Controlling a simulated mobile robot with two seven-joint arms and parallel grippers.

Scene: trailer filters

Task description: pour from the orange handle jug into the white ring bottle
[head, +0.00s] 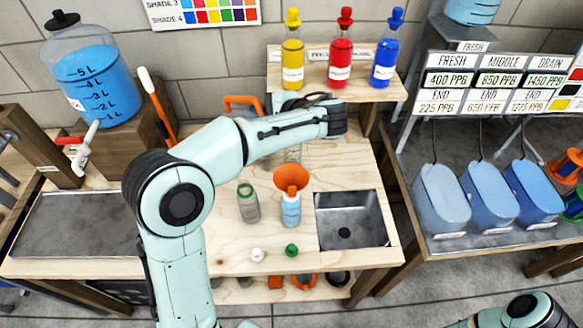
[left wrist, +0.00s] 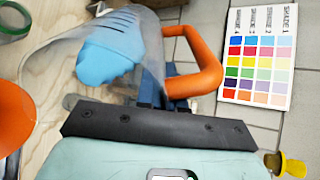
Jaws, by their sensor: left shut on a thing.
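The orange handle jug (left wrist: 150,38) is clear with blue liquid inside; its orange handle (left wrist: 208,62) also shows in the head view (head: 243,101). My left gripper (left wrist: 176,100) is shut on the handle. In the head view my forearm hides most of the jug. The jug looks tilted, its mouth toward an orange funnel (head: 291,177), which shows at the left wrist view's left edge (left wrist: 10,115). The funnel sits in a small bottle (head: 291,211) with blue contents, likely the white ring bottle; its ring is hidden. No stream is visible. My right gripper is out of view.
A green-ringed bottle (head: 248,204) stands left of the funnel bottle. A white cap (head: 257,254) and a green cap (head: 291,249) lie in front. A sink (head: 350,219) is at right. Yellow (head: 292,60), red (head: 340,60) and blue (head: 384,62) bottles stand on the shelf behind.

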